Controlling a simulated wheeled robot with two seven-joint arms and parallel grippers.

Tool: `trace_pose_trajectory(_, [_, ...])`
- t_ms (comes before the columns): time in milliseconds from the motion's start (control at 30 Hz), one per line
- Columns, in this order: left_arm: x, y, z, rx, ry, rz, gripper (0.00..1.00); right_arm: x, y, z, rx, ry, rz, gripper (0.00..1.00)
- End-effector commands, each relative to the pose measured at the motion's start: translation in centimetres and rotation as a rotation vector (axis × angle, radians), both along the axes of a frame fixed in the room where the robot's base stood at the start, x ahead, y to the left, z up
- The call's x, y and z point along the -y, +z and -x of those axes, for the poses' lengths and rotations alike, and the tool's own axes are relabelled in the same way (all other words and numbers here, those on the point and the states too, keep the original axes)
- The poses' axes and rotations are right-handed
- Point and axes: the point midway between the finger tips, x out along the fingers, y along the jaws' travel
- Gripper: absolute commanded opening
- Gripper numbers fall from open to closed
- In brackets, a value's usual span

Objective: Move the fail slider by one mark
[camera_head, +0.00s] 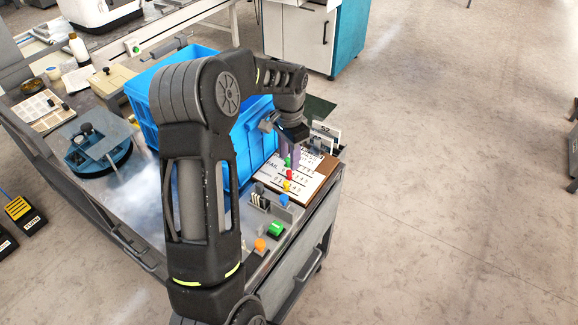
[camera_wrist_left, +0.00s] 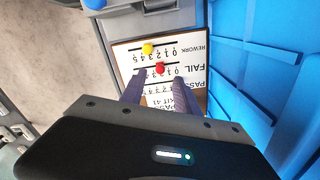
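The tally board (camera_head: 318,178) lies on the cart's front right corner, with printed number rows. The fail slider has a red knob (camera_wrist_left: 160,69) in the FAIL row of the left wrist view; it also shows in the head view (camera_head: 289,175). A yellow knob (camera_wrist_left: 148,48) sits in the REWORK row. A green knob (camera_head: 287,161) shows in the head view close to my fingers; it is hidden in the wrist view. My left gripper (camera_wrist_left: 157,84) is open, its purple fingers apart and pointing down over the board. The red knob appears between and just beyond the fingertips; contact cannot be told.
A large blue crate (camera_head: 255,130) stands beside the board and fills the right of the wrist view. Blue (camera_head: 284,199), green (camera_head: 275,229) and orange (camera_head: 260,245) buttons sit near the cart's front edge. Small numbered signs (camera_head: 325,132) stand behind the board.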

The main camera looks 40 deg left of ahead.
Motion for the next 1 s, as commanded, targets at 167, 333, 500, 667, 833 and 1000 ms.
trace_pose_trajectory(167, [0.0,-2.9,0.1,-0.004,0.001,0.002,0.38,0.0,0.3,0.0,0.000,0.000,0.000,0.36])
trace_pose_trajectory(333, [0.0,-4.5,0.0,-0.001,0.001,0.001,0.38,0.0,0.4,0.0,0.000,0.000,0.000,0.36])
trace_pose_trajectory(500, [0.0,-4.7,0.0,0.000,0.001,0.000,0.38,0.0,0.4,0.0,0.000,0.000,0.000,0.36])
trace_pose_trajectory(667, [0.0,-4.7,0.0,0.000,0.001,0.000,0.35,0.0,0.4,0.0,0.000,0.000,0.000,0.36])
trace_pose_trajectory(833, [0.0,-4.7,0.0,0.000,0.001,0.000,0.21,0.0,0.4,0.0,0.000,0.000,0.000,0.36])
trace_pose_trajectory(1000, [0.0,-4.7,0.0,0.000,0.001,0.000,0.07,0.0,0.4,0.0,0.000,0.000,0.000,0.36])
